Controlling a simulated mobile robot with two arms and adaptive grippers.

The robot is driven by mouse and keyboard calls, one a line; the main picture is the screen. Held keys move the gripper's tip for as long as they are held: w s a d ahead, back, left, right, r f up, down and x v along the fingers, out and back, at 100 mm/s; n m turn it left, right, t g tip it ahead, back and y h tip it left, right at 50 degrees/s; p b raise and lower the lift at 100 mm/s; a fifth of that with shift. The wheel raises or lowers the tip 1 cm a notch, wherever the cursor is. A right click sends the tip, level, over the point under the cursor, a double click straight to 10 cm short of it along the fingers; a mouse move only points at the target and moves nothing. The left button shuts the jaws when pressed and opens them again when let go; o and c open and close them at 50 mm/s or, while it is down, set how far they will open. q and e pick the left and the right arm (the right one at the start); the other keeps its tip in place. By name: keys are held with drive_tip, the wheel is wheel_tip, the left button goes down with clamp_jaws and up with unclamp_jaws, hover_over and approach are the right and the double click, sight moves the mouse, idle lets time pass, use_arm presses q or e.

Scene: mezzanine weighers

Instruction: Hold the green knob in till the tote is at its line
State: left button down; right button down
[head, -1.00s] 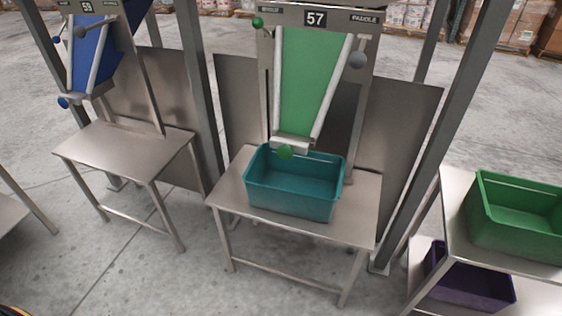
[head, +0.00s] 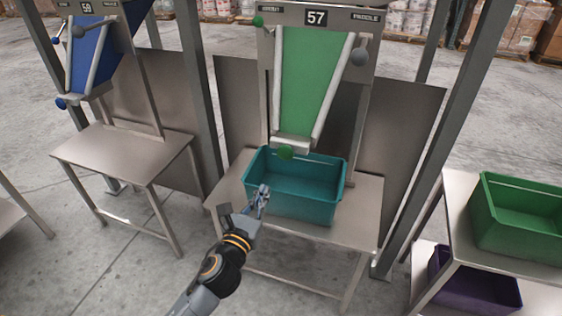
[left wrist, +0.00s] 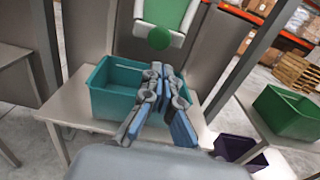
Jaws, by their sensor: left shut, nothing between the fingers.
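A green knob (head: 286,152) sits at the lower lip of the green chute (head: 305,85) of station 57; it also shows in the left wrist view (left wrist: 158,38). A second, smaller green ball (head: 257,21) is at the upper left of the same station. A teal tote (head: 322,207) stands on the steel table under the chute and looks empty. My right gripper is not in view.
The steel table (head: 358,222) has some bare top right of the tote. A grey ball (head: 358,57) is at the chute's upper right. Upright posts (head: 440,140) flank the station. A rack at right holds a green tote (head: 515,236) and a purple tote (head: 470,290).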

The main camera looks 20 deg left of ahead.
use_arm(q)
drive_tip(key=p, duration=0.2)
approach(284, 152)
drive_tip(key=w, duration=0.4)
drive_tip(key=w+f, duration=0.1)
drive_tip(key=w, duration=0.2)
drive_tip(key=shift+d, duration=0.15)
drive_tip(key=shift+r, duration=0.1)
drive_tip(key=shift+w+b, duration=0.85)
drive_tip(key=shift+w, duration=0.9)
drive_tip(key=shift+r, duration=0.2)
drive_tip(key=shift+r, duration=0.2)
idle(4.4)
